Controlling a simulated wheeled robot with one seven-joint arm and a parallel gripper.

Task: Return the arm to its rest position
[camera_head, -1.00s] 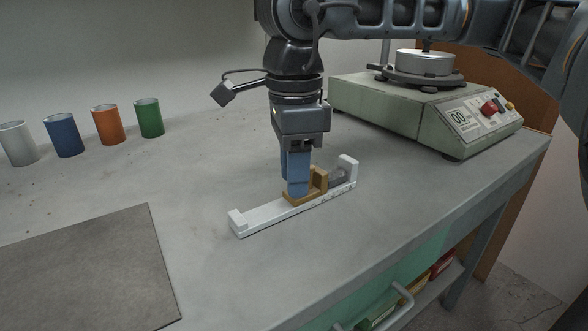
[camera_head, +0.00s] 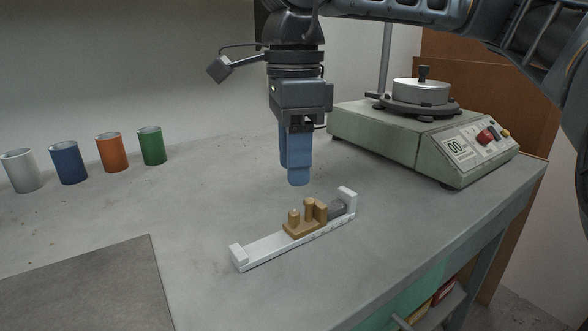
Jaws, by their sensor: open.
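My gripper (camera_head: 297,182) has blue fingers and points straight down. It is open and empty, in the air above the bench. Below it, a white rail-like fixture (camera_head: 270,247) lies on the bench, with raised blocks at both ends. A tan piece with upright pegs (camera_head: 304,228) sits on the fixture, apart from the fingers. A grey part (camera_head: 337,209) lies between the tan piece and the fixture's right end block. The gap between the fingers is hard to see from this angle.
A green hotplate-like machine (camera_head: 400,140) with a round metal top stands at the back right. White (camera_head: 22,171), blue (camera_head: 68,163), orange (camera_head: 111,153) and green (camera_head: 151,147) cups stand at the back left. A dark mat (camera_head: 85,290) lies front left on the concrete bench (camera_head: 205,215).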

